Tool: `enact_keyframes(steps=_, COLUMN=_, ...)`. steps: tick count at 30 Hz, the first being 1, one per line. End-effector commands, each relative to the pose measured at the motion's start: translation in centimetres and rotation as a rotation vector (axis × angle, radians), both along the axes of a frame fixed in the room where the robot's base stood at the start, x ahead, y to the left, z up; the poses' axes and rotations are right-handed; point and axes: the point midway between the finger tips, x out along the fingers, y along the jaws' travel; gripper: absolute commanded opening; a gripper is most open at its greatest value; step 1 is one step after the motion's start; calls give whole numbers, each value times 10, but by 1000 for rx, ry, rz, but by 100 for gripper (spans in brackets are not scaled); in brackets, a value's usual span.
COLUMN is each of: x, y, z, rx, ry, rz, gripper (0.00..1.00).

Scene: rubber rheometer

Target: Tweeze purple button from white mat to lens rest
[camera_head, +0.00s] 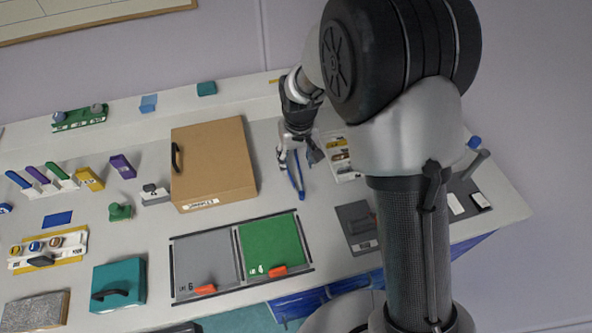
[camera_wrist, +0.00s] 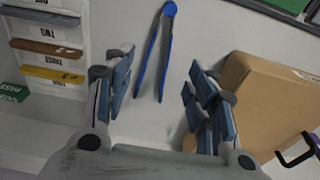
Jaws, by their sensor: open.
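Blue tweezers (camera_wrist: 151,60) lie on the light table in the wrist view, with the round joined end away from me and the two legs spread towards my gripper (camera_wrist: 160,88). My gripper is open and empty, its fingers on either side of the tweezers' legs. In the head view the tweezers (camera_head: 297,178) show just below my gripper (camera_head: 294,158), right of the cardboard box. I cannot tell whether the fingers touch them. I cannot make out the purple button, the white mat or the lens rest for certain; my arm hides part of the table's right side.
The cardboard box (camera_head: 222,155) stands close to the left of my gripper. A white rack with coloured strips (camera_head: 341,155) is close on the right. Grey and green panels (camera_head: 268,245) lie in front. A dark grey board (camera_head: 356,222) lies farther right.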

Motion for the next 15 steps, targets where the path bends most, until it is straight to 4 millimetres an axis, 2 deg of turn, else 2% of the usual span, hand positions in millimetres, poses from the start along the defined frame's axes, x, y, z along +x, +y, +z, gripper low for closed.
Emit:
enact_keyframes(steps=8, x=0, y=0, z=-4, rx=0, ry=1, rz=-1, gripper=52)
enact_keyframes(steps=15, x=1, y=0, z=-25, rx=0, ry=2, rz=-1, gripper=52)
